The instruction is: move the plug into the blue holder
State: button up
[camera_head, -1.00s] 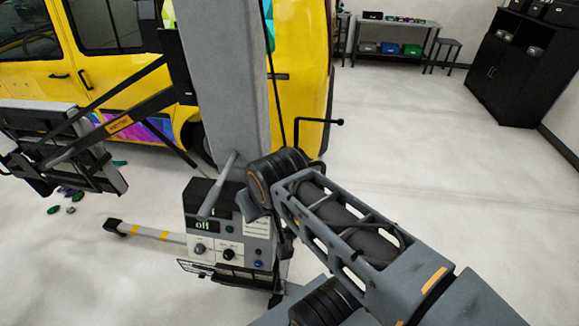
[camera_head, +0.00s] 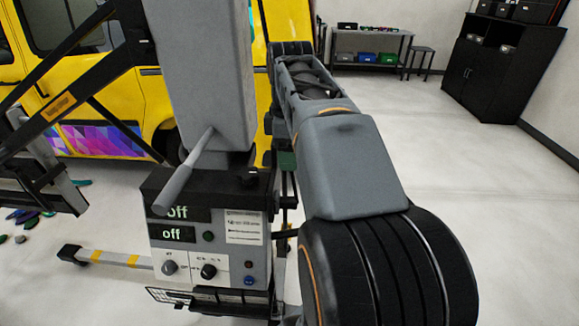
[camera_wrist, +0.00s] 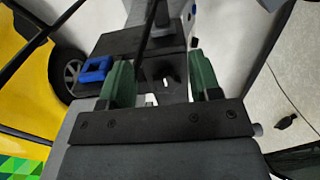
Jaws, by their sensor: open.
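My gripper (camera_wrist: 160,64) shows in the wrist view with two green fingers spread apart and nothing clearly held between them. A blue holder (camera_wrist: 91,76), a small squarish piece, sits just left of the left finger on the dark top of a machine. A small dark shape (camera_wrist: 168,82) lies between and beyond the fingers; it may be the plug, but I cannot tell for sure. In the head view, a bit of green beside the machine may be a finger; my arm hides most of that area.
The machine has a grey column (camera_head: 200,70) and a control box (camera_head: 178,215) with two "off" displays. A black lifting frame (camera_head: 60,105) and a yellow van (camera_head: 80,80) stand to the left. A shelf (camera_head: 372,40) and black cabinet (camera_head: 498,65) are at the back right. Open floor lies right.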

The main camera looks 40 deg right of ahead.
aim_at(296, 199)
notch_tip(296, 199, down, 14)
jog(key=shift+s+d+r+b, duration=0.1)
jog(key=shift+r+b, duration=0.05)
jog(key=shift+b, duration=0.85)
jog(key=shift+c, duration=0.3)
grip_shut()
jog(key=shift+s+d, duration=0.4)
jog(key=shift+d, duration=0.05)
dwell(0.6)
jog(key=s+d, duration=0.4)
jog(key=d, duration=0.1)
jog(key=shift+s, duration=0.4)
dwell(0.6)
jog(key=shift+r+p, duration=0.1)
jog(key=shift+p, duration=0.25)
